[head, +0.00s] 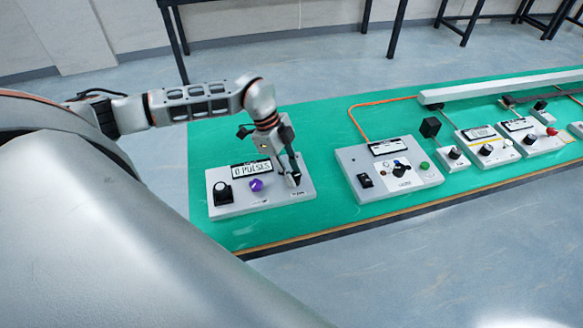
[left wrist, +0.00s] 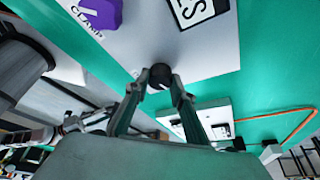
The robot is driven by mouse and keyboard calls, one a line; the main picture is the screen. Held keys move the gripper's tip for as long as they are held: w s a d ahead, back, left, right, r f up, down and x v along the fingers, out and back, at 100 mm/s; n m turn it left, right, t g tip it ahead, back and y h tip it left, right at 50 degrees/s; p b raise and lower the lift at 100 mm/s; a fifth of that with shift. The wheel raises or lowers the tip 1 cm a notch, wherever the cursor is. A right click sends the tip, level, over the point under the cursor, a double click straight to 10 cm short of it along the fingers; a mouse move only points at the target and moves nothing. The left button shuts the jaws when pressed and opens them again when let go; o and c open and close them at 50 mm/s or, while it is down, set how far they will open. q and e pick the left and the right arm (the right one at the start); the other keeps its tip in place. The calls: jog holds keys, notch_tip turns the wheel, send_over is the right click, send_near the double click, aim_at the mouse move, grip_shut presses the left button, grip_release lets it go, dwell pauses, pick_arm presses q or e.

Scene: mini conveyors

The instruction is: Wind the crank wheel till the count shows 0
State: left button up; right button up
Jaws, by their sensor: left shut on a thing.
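A grey control box (head: 240,204) stands on the green mat at the left. Its display (head: 252,169) reads "0 PULSES"; part of it also shows in the left wrist view (left wrist: 198,10). A purple clamp knob (head: 256,185) sits below the display, and a black round control (head: 222,192) is at the box's left. My left gripper (head: 294,180) is at the box's right end. In the left wrist view, its fingers (left wrist: 160,83) are shut on a small dark round knob (left wrist: 160,72). I cannot tell the crank wheel's full shape. My right gripper is not in view.
Another grey box (head: 378,188) with a display and an orange cable stands to the right. Several more boxes, a black block (head: 430,127) and a long pale rail (head: 500,86) lie further right. The green mat (head: 325,150) is clear between the two nearest boxes.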

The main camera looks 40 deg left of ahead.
pick_arm(q)
jog(key=shift+s+n+p, duration=0.1)
jog(key=shift+n+p, duration=0.2)
jog(key=shift+n, duration=0.1)
jog(key=o, duration=1.1)
jog(key=v, duration=1.2)
jog(key=shift+s+d, duration=0.15)
